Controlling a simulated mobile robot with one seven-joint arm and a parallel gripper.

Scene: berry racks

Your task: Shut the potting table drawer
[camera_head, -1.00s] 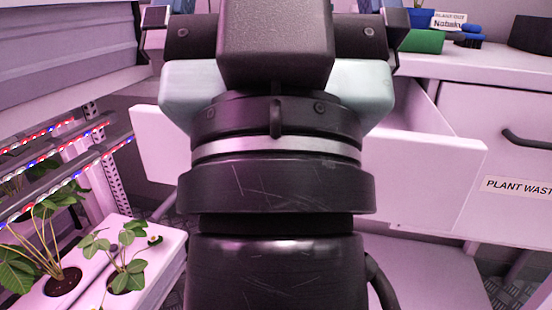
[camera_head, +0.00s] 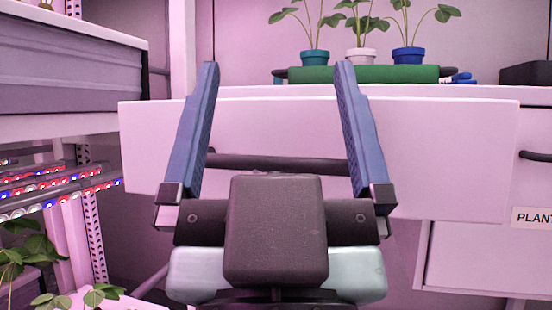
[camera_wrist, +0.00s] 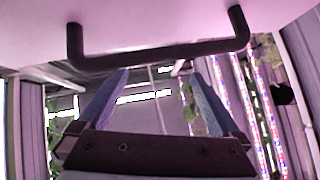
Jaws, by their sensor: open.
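The potting table drawer is open. Its pale front panel (camera_head: 440,150) stands out ahead of the table's front, across the middle of the head view. Its dark bar handle (camera_head: 285,162) runs level across the panel and also shows at the top of the wrist view (camera_wrist: 160,55). My gripper (camera_head: 277,68) is open and empty, its two blue fingers spread wide in front of the panel. In the wrist view, the fingertips of my gripper (camera_wrist: 159,73) point toward the handle and look apart from it. My gripper hides the lower middle of the panel.
Potted plants (camera_head: 360,52) stand on a green tray (camera_head: 365,74) on the table top. A black box (camera_head: 526,74) sits at the right. A second handle (camera_head: 535,156) and a label (camera_head: 531,217) are right of the drawer. Lit plant racks (camera_head: 60,185) stand on the left.

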